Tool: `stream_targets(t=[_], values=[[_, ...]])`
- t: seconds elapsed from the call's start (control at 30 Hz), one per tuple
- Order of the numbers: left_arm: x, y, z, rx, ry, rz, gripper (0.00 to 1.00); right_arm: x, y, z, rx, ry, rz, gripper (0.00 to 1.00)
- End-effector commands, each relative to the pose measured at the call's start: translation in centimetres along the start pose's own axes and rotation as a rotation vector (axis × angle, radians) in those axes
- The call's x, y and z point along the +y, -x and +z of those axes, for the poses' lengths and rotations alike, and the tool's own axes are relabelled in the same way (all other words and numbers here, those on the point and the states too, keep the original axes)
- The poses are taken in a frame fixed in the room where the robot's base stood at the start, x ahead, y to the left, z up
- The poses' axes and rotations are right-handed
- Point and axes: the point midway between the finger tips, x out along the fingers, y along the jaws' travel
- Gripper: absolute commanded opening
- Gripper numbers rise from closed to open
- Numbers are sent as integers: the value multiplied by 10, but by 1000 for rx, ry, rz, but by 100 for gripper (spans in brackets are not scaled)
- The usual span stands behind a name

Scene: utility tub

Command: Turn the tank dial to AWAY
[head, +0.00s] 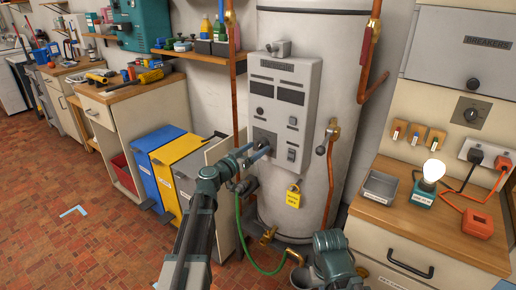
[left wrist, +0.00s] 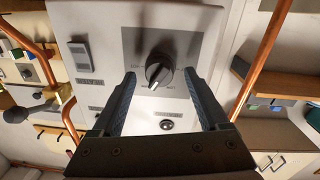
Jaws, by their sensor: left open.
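The tank dial (left wrist: 160,68) is a round black knob on a dark square plate, seen in the left wrist view. Its white pointer mark points toward the bottom of that picture, slightly left; the small labels around it are too blurred to read. The dial sits on the grey control panel (head: 285,88) of the white tank (head: 325,50). My left gripper (head: 262,153) is open in front of the plate. In the left wrist view its fingers (left wrist: 162,76) lie either side of the dial with gaps, not visibly touching it. In the head view the gripper partly hides the dial.
A yellow tag (head: 293,198) hangs below the panel. A copper pipe (head: 232,80) runs left of the tank, and a valve pipe (head: 329,165) runs on its right. Yellow and blue bins stand left. A wooden-topped cabinet (head: 450,226) with a lit bulb stands right. My right arm shows at the bottom.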

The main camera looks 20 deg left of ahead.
Motion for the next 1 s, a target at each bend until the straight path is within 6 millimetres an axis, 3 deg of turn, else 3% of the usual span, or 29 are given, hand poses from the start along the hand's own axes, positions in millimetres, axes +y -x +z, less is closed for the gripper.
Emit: stream_targets(t=[0.13, 0.5, 0.9, 1.0], values=[[0, -12, 0, 0, 0, 1, 78, 0, 0, 0, 0, 0, 0, 0], [0, -14, 0, 0, 0, 0, 76, 0, 0, 0, 0, 0, 0, 0], [0, -14, 0, 0, 0, 0, 4, 0, 0, 0, 0, 0, 0, 0], [0, -14, 0, 0, 0, 1, 0, 0, 0, 0, 0, 0, 0, 0]])
